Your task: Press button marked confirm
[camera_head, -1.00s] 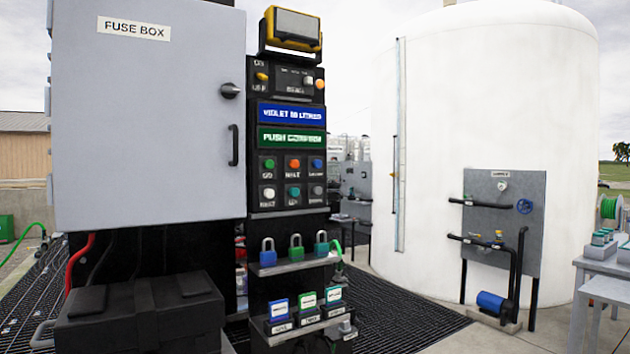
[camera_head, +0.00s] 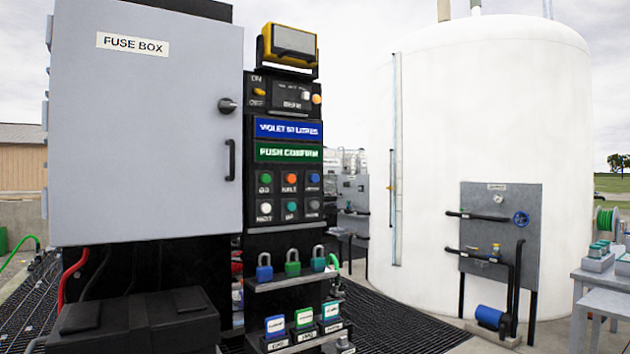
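The black control panel (camera_head: 284,236) stands right of the fuse box. Its green sign (camera_head: 289,152) reads "PUSH CONFIRM", and the blue sign (camera_head: 288,129) above reads "VIOLET" with a number and "LITRES". Below are two rows of buttons. The upper row has a green button (camera_head: 265,179), an orange button (camera_head: 290,179) and a blue button (camera_head: 313,180). The lower row has a white button (camera_head: 265,208), a teal button (camera_head: 291,207) and a dark grey button (camera_head: 313,206). The labels under the blue and grey buttons are too small to read surely. Neither gripper shows.
The grey fuse box (camera_head: 145,150) is closed, with a handle (camera_head: 230,160) beside the panel. Padlocks (camera_head: 293,263) stand on a shelf (camera_head: 290,280) below the buttons, with small labelled blocks (camera_head: 304,318) lower down. A white tank (camera_head: 480,130) and a table (camera_head: 600,277) stand right.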

